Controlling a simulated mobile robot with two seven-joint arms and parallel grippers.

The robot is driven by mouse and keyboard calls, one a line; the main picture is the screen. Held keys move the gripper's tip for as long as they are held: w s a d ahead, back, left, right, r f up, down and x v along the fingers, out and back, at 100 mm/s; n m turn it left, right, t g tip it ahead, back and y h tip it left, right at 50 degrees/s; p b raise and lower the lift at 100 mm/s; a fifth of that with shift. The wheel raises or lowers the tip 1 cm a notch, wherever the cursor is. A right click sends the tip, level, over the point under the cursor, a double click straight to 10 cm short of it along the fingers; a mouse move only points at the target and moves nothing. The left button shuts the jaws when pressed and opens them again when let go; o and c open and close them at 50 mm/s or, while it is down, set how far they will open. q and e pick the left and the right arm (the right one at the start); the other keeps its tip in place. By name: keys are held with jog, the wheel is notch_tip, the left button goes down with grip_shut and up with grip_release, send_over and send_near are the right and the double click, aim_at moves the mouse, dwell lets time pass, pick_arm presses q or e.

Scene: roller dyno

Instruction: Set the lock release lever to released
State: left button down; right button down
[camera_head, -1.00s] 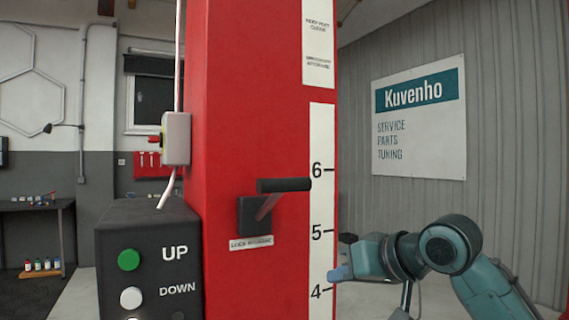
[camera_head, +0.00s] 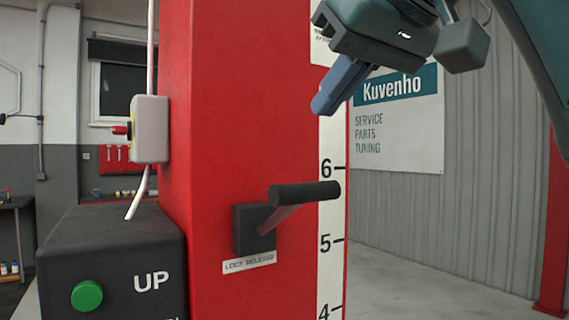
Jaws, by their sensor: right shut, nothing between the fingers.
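A label reading "LOCK RELEASE" (camera_head: 249,262) is under the mount. The handle sticks out to the right, in front of the number scale. My right gripper (camera_head: 338,88) is above the handle, near the top of the view, with its blue fingers pointing down and to the left. It is shut and empty, apart from the lever. My left gripper is out of view.
A dark control box (camera_head: 110,260) with a green UP button (camera_head: 87,296) stands left of the post. A small grey switch box (camera_head: 150,128) with a cable is on the post's left side. The floor to the right (camera_head: 430,270) is clear.

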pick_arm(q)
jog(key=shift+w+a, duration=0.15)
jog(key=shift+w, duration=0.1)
pick_arm(e)
jog(key=shift+r, duration=0.25)
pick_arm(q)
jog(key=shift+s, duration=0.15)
pick_arm(e)
jog(key=shift+s, duration=0.1)
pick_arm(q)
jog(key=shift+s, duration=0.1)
pick_arm(e)
jog(key=p, duration=0.2)
send_over(281, 214)
jog(key=d, duration=0.1)
jog(key=f, duration=0.6)
jog(key=shift+s+d, duration=0.1)
jog(key=shift+s, duration=0.1)
jog(key=shift+s+d+f, duration=0.8)
jog(key=shift+s+f, duration=0.05)
jog(key=shift+s, duration=0.1)
jog(key=shift+s+d+f, duration=0.2)
jog(key=shift+s+f, duration=0.05)
jog(key=shift+s, duration=0.1)
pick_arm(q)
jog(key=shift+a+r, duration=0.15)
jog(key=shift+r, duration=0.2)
